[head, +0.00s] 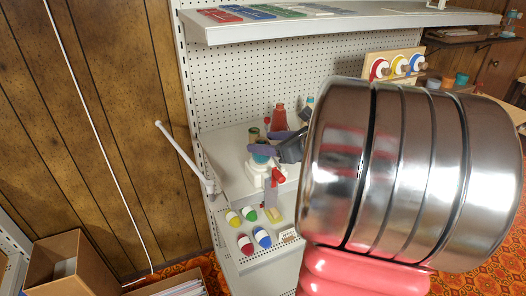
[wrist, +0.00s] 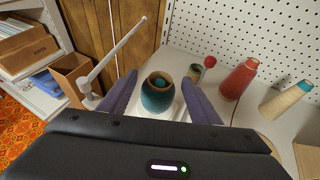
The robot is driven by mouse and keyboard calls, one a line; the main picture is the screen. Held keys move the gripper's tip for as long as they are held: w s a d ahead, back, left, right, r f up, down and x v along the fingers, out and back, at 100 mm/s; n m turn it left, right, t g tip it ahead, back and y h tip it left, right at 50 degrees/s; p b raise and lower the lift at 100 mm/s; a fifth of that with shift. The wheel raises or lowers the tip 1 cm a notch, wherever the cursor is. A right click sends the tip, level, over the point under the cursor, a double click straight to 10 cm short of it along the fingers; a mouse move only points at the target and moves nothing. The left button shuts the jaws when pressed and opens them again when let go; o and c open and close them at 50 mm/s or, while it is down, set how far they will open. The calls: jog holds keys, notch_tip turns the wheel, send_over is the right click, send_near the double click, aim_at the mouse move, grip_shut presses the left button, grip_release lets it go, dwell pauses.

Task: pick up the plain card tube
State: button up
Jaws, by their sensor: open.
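In the head view my gripper (head: 267,142) is over the white stand (head: 258,173), with the teal spool (head: 262,157) low between the fingers. I cannot tell whether the fingers touch it. No bare card tube shows clearly. A small olive tube (wrist: 195,73) with a brownish rim stands just behind the right finger; I cannot tell if it is plain card.
A red cone (wrist: 240,78) and a cream cone (wrist: 285,100) stand to the right on the shelf. A white bracket arm (wrist: 116,50) rises at left. A pegboard (wrist: 245,28) backs the shelf.

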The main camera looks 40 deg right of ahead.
jog(key=shift+c, duration=0.6)
jog(key=c, duration=1)
jog(key=shift+r, duration=0.1)
notch_tip(320, 180, up, 10)
jog(key=shift+f, duration=0.1)
